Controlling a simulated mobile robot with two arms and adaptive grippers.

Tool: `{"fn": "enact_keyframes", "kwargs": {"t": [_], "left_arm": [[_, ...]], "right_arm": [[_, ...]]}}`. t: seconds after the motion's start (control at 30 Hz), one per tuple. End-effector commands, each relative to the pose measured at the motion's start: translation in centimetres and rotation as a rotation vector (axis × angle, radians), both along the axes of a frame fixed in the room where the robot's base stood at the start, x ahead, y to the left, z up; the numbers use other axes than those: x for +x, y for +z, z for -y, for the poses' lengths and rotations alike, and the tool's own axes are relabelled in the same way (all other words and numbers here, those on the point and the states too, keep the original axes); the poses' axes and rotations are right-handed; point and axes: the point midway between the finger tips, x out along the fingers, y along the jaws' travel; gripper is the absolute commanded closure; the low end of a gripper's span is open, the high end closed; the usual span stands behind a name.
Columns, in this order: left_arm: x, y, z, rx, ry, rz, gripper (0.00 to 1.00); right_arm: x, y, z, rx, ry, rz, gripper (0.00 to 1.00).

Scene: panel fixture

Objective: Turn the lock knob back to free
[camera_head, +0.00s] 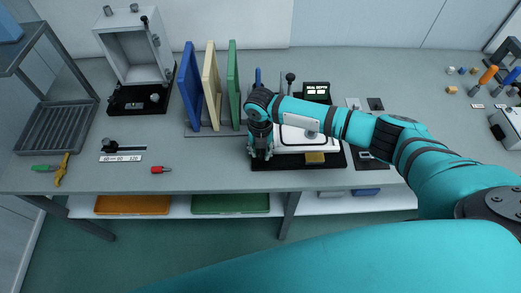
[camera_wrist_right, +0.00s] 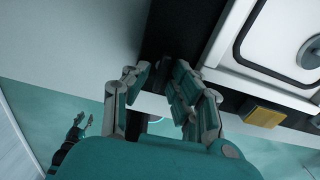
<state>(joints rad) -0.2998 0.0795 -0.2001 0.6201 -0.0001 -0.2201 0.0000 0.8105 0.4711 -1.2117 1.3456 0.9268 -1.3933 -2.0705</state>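The panel fixture is a white plate (camera_head: 290,139) on a black base (camera_head: 287,166), partly covered by my right arm. A round grey knob-like part (camera_wrist_right: 312,52) sits on the white plate at the right edge of the right wrist view. I cannot tell whether it is the lock knob or how it is set. My right gripper (camera_head: 261,154) points down over the left edge of the base. In the right wrist view its fingers (camera_wrist_right: 158,80) are apart with nothing held between them. My left gripper (camera_wrist_right: 82,124) shows small at lower left there, its fingers apart.
Blue (camera_head: 190,85), cream (camera_head: 211,85) and green (camera_head: 233,85) upright boards stand left of the fixture. A black-knobbed lever (camera_head: 290,78) and a small display (camera_head: 316,90) stand behind it. A brass-coloured block (camera_head: 315,157) sits at its front.

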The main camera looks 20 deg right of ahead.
Motion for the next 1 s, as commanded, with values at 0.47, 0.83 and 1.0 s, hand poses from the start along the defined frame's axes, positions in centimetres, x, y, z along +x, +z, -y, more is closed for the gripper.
{"fn": "enact_keyframes", "kwargs": {"t": [0.47, 0.83, 1.0], "left_arm": [[-0.1, 0.0, -0.2, 0.002, 0.0, -0.001, 0.68], [0.0, 0.0, -0.1, 0.001, 0.0, 0.0, 0.68], [0.0, 0.0, 0.0, 0.001, 0.0, 0.0, 0.68]], "right_arm": [[0.0, 1.6, 0.0, 0.001, 0.0, 0.001, 0.68], [0.0, 9.1, 0.0, -0.001, -0.001, 0.002, 0.68], [0.0, 11.2, 0.0, 0.0, -0.001, 0.0, 0.68]]}}
